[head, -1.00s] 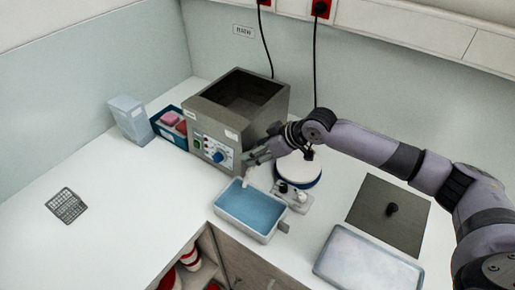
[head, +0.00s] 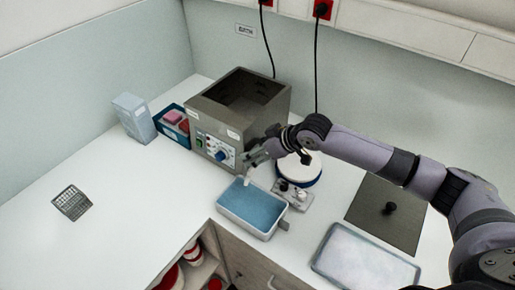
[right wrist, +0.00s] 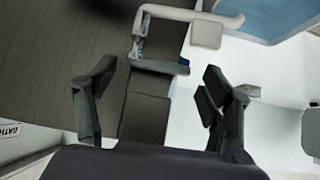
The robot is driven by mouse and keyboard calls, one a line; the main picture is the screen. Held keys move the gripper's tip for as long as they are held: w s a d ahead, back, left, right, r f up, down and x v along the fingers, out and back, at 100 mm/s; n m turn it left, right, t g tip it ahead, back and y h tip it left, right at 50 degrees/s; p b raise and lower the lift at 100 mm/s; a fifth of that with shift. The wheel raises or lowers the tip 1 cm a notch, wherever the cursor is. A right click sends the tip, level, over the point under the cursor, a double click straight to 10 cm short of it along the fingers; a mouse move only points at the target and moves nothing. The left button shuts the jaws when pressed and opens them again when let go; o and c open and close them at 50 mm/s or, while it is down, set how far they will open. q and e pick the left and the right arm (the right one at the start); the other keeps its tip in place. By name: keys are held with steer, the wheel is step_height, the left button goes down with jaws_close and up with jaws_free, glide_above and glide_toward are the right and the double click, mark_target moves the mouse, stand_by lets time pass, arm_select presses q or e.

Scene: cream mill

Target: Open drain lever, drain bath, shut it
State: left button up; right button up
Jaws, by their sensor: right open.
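The bath (head: 238,103) is a grey metal box with an open dark well and a front panel with a blue knob. I cannot tell its liquid level. A pale drain spout (head: 247,181) at its front right corner points at a white tub (head: 247,233) with a blue inside. In the right wrist view the pale bent drain fitting (right wrist: 190,14) and a grey bar, probably the drain lever (right wrist: 160,67), lie just beyond my fingertips. My right gripper (right wrist: 157,92) is open and empty around the line of that bar, apparently apart from it. My left gripper is not in view.
A round white-topped device (head: 299,167) stands right of the bath, close to my right arm. A dark lid plate with a knob (head: 388,222) and a pale tray (head: 365,262) lie further right. A blue bin (head: 170,125) stands left of the bath. The left counter is mostly clear.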

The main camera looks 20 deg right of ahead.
steer(key=v, duration=1.2)
stand_by(0.3)
